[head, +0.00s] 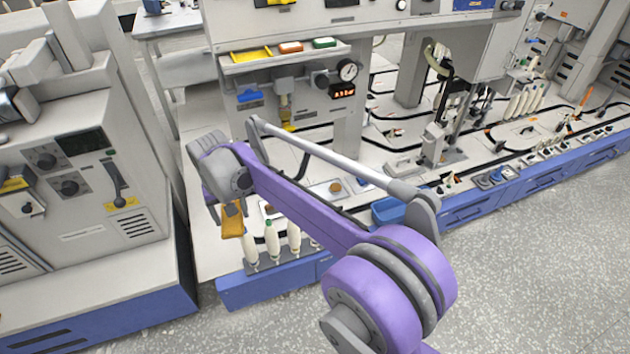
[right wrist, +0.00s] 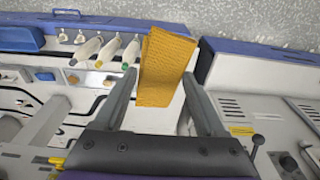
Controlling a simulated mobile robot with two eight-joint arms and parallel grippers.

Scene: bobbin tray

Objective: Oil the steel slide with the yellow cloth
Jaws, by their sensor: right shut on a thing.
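The yellow cloth (head: 232,222) hangs folded from my right gripper (head: 230,207), near the left end of the long workbench. In the right wrist view the cloth (right wrist: 165,65) sits between the two fingertips of my right gripper (right wrist: 163,78). The gripper is shut on it, and the cloth is clear of the bench top as far as I can tell. I cannot pick out the steel slide for certain; my right arm hides part of the bench. My left gripper is not in view.
White bobbins (head: 272,240) stand in a row just right of the cloth at the bench's front edge. A blue bin (head: 387,211) is farther right. A grey machine with knobs (head: 85,180) stands at the left. A gauge panel (head: 290,90) rises behind.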

